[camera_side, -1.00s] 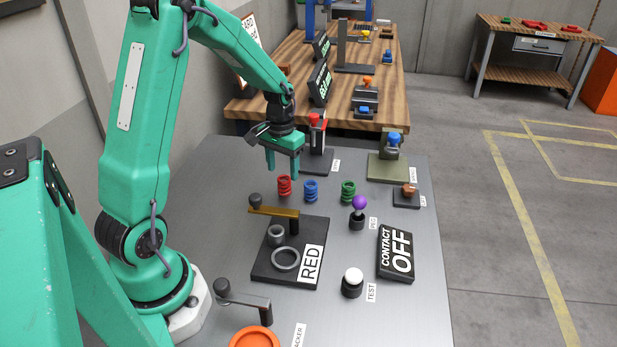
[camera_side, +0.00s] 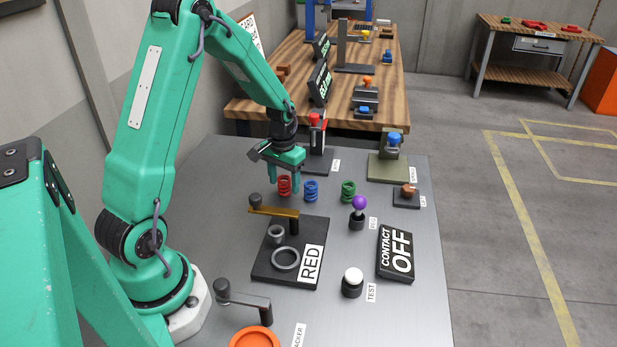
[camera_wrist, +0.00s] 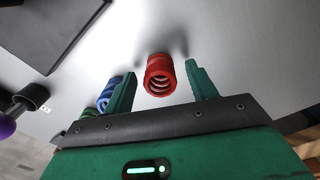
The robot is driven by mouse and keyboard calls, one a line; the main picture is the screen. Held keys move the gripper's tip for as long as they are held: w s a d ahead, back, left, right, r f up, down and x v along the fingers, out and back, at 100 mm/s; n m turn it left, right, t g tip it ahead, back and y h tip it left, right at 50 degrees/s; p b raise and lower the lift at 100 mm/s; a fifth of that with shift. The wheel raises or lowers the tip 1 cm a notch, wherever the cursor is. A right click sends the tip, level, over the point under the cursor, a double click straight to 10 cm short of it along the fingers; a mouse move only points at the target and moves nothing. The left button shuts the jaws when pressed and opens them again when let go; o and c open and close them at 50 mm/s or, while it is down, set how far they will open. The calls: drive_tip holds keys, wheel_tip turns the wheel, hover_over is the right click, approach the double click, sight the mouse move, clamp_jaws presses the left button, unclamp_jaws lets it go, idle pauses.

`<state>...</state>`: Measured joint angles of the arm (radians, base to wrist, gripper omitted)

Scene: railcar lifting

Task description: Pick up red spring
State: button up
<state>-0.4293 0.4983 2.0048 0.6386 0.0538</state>
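The red spring (camera_side: 284,184) stands on the grey table at the left end of a row of springs. My gripper (camera_side: 289,186) is low over it, with its green fingers pointing down. In the wrist view the red spring (camera_wrist: 160,76) sits between the two open fingers (camera_wrist: 160,88), with a gap on each side. The fingers are apart and hold nothing. In the side view the fingers partly overlap the spring's surroundings, so their exact depth is hard to tell.
A blue spring (camera_side: 311,191) stands close to the right of the red one, near one finger in the wrist view. A green spring (camera_side: 348,191) is farther right. A dark base labelled RED (camera_side: 262,272) with a brass lever (camera_side: 274,211) lies in front.

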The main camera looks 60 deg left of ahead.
sight(284, 178)
drive_tip(key=c, duration=1)
drive_tip(key=shift+c, duration=0.2)
drive_tip(key=shift+r, duration=0.1)
drive_tip(key=shift+r, duration=0.8)
wheel_tip(284, 178, up, 2)
drive_tip(key=shift+w+r, duration=0.1)
drive_tip(key=shift+r, duration=0.1)
drive_tip(key=s+d+r, duration=0.1)
drive_tip(key=d+r, duration=0.5)
drive_tip(key=d, duration=0.5)
drive_tip(key=shift+s+d+r, duration=0.2)
drive_tip(key=shift+d+r, duration=0.1)
drive_tip(key=shift+r, duration=0.1)
